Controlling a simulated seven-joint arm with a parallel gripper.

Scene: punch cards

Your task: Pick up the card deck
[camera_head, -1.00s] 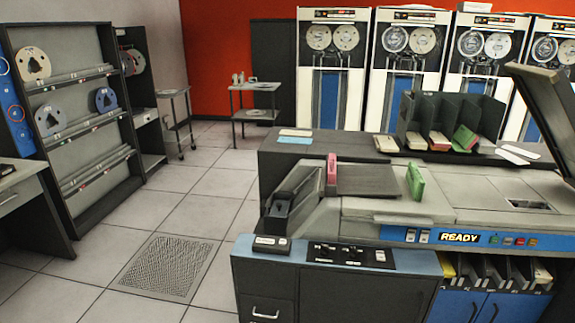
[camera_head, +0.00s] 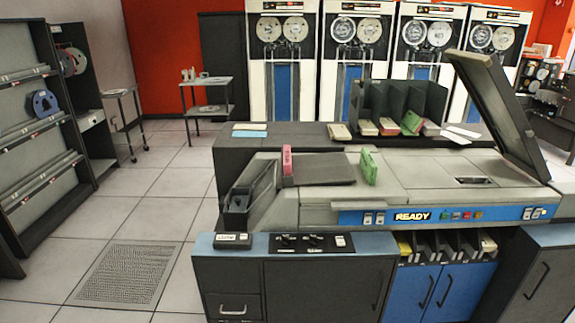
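Several things look like card decks, and I cannot tell which one the task means. A pink block-like deck (camera_head: 287,161) stands upright at the left end of the card machine's top. A green deck (camera_head: 368,167) stands upright to its right, past a dark flat plate. Behind the machine, more decks lie near a dark divided rack (camera_head: 400,103): a cream deck (camera_head: 340,132) to its left, and a green one (camera_head: 411,122) leaning in a slot. My gripper is not in view.
The card machine (camera_head: 420,190) has a lit READY panel and a raised dark lid (camera_head: 497,105) at right. A dark hopper (camera_head: 243,200) is at its left end. Tiled floor is open at left, with a floor grate (camera_head: 127,273). Small carts (camera_head: 208,95) stand further back.

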